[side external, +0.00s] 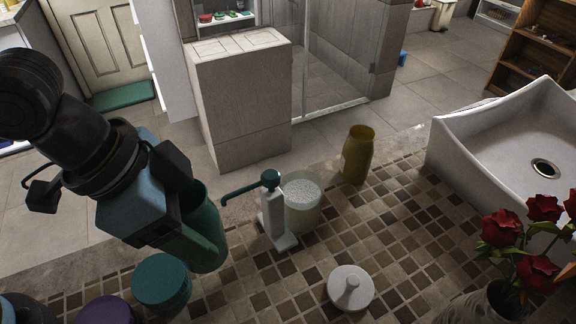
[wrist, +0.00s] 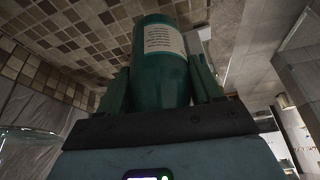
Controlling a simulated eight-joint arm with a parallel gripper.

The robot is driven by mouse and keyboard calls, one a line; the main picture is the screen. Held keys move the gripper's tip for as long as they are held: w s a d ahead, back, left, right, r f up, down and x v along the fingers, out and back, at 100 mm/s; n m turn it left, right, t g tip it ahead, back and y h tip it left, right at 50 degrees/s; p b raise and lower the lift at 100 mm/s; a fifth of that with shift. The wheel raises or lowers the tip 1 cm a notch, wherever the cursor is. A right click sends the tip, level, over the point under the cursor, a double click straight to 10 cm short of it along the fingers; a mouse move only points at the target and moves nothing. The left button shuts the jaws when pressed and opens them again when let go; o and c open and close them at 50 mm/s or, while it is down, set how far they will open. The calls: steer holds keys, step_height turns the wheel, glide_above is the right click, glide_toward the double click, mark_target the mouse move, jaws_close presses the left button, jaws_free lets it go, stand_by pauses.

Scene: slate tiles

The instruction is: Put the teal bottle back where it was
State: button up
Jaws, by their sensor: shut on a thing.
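The teal bottle (side external: 207,222) is in my gripper (side external: 193,235), above the near-left part of the tiled counter. In the side external view it looks slightly tilted, and I cannot tell whether its base touches the counter. In the wrist view the teal bottle (wrist: 160,65) carries a pale printed label and stands between the two fingers of my gripper (wrist: 160,92). The fingers are shut on it, one on each side. Part of the bottle is hidden by the gripper in the side external view.
A round teal-topped container (side external: 161,281) and a purple one (side external: 107,311) are close by. A white dispenser with teal spout (side external: 275,222), a filled pale cup (side external: 304,212) and an olive bottle (side external: 356,155) stand to the right.

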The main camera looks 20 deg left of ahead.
steer(key=shift+s+a+f, duration=0.45)
steer(key=shift+s+a, duration=0.1)
steer(key=shift+s, duration=0.05)
steer(key=shift+w+a+f, duration=0.15)
steer(key=shift+a+f, duration=0.05)
steer(key=shift+w+a+f, duration=0.85)
steer(key=shift+w+f, duration=0.8)
steer(key=shift+f, duration=0.15)
steer(key=shift+w+a+f, duration=0.8)
steer(key=shift+w+f, duration=0.85)
steer(key=shift+f, duration=0.15)
steer(key=shift+w+a+f, duration=0.85)
steer(key=shift+w+f, duration=0.8)
steer(key=shift+f, duration=0.15)
steer(key=o, duration=1.3)
steer(key=shift+f+m, duration=0.1)
steer(key=shift+m, duration=0.2)
steer(key=shift+c, duration=0.2)
